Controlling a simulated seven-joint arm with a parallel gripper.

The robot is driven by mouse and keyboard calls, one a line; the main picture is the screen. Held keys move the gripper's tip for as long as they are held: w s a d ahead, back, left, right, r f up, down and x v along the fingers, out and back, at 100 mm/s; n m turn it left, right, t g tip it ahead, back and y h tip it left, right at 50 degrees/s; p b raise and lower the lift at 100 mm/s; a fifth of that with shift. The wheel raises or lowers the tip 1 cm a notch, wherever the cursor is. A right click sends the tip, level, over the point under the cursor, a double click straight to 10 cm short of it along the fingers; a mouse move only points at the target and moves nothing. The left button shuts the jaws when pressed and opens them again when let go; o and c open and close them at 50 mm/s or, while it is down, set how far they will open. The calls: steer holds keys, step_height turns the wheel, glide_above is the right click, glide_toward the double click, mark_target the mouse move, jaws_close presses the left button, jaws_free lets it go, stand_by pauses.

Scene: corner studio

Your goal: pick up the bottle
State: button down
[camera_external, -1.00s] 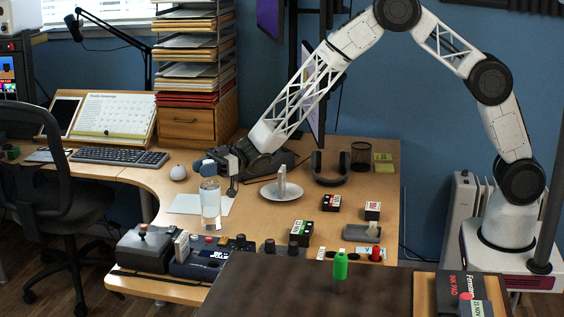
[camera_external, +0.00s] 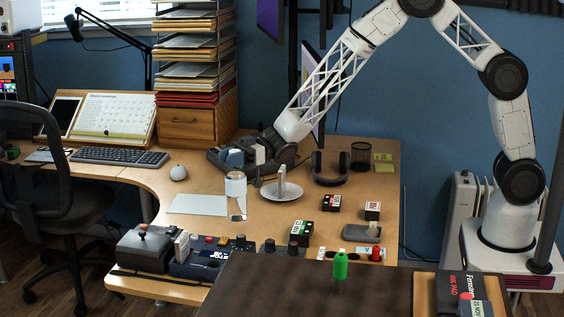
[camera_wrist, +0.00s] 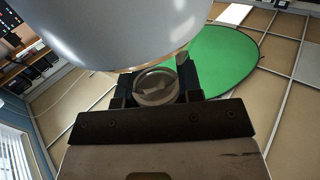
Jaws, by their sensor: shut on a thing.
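A clear bottle (camera_external: 235,187) with a whitish upper part stands roughly upright just right of the white sheet on the desk. My gripper (camera_external: 238,165) reaches down to its top from behind. In the wrist view, my gripper (camera_wrist: 155,86) is shut on a round, clear, glassy part (camera_wrist: 155,87) that sits between its dark fingers. I take this as part of the bottle. Whether the bottle's base touches the desk I cannot tell.
A white plate (camera_external: 281,192) with a pale upright object is close right of the bottle. Control boxes (camera_external: 195,257) line the front edge. A large shiny pale curved surface (camera_wrist: 130,30) fills the wrist view's top.

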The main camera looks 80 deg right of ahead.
steer(key=s+d, duration=0.1)
steer(key=s, duration=0.7)
steer(key=shift+d+r, duration=0.25)
steer(key=shift+r, duration=0.2)
